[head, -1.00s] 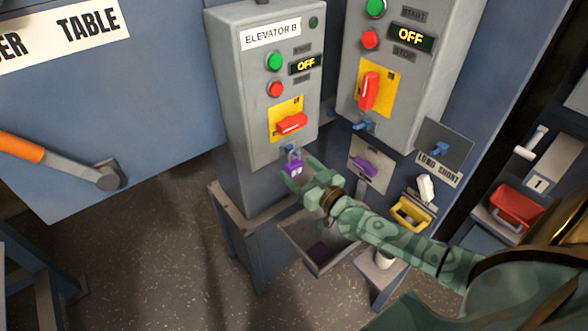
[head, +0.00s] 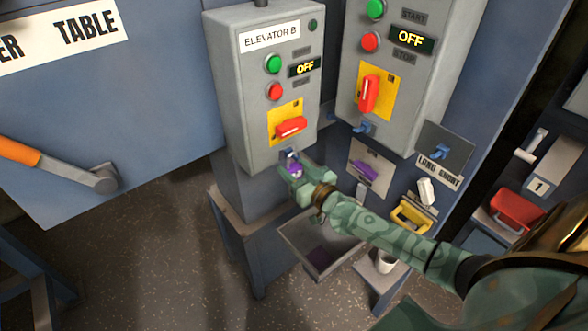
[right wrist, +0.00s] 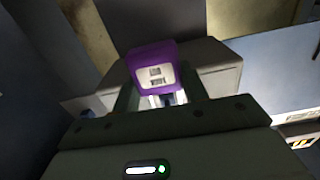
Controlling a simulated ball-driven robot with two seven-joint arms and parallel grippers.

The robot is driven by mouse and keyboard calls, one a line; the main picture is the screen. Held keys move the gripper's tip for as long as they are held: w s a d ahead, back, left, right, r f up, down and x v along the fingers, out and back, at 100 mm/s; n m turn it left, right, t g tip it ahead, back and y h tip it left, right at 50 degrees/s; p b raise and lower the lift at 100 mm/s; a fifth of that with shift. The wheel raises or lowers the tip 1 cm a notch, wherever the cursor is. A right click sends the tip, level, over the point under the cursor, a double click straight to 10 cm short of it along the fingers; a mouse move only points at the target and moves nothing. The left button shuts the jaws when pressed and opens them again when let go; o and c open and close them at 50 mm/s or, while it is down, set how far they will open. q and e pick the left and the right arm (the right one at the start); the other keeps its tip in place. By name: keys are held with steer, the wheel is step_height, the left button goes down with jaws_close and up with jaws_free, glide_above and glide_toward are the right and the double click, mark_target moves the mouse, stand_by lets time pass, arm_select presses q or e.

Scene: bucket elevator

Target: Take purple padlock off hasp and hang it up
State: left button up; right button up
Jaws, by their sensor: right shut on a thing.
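The purple padlock (head: 296,172) is at the blue hasp (head: 290,157) under the grey Elevator B box (head: 262,130). My right gripper (head: 294,174) is shut on the padlock, its fingers on either side of the body. The right wrist view shows the purple padlock (right wrist: 152,62) between the fingers, with a pale label on its face. Whether its shackle is still through the hasp cannot be told. My left gripper is not in view.
A second grey box (head: 400,80) with a red switch and a blue hasp (head: 362,127) stands to the right. A purple item (head: 364,170) is on a panel below it. A blue hook (head: 441,151) is on a dark plate above the "LONG SHORT" label. An open tray (head: 300,246) is below my arm.

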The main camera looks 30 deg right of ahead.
steer(key=shift+s+r+p, duration=0.4)
steer(key=shift+r+p, duration=0.15)
steer(key=shift+r, duration=0.15)
steer(key=s+d+p, duration=0.1)
steer(key=s+p, duration=0.1)
steer(key=s, duration=1.5)
steer(key=shift+d, duration=0.2)
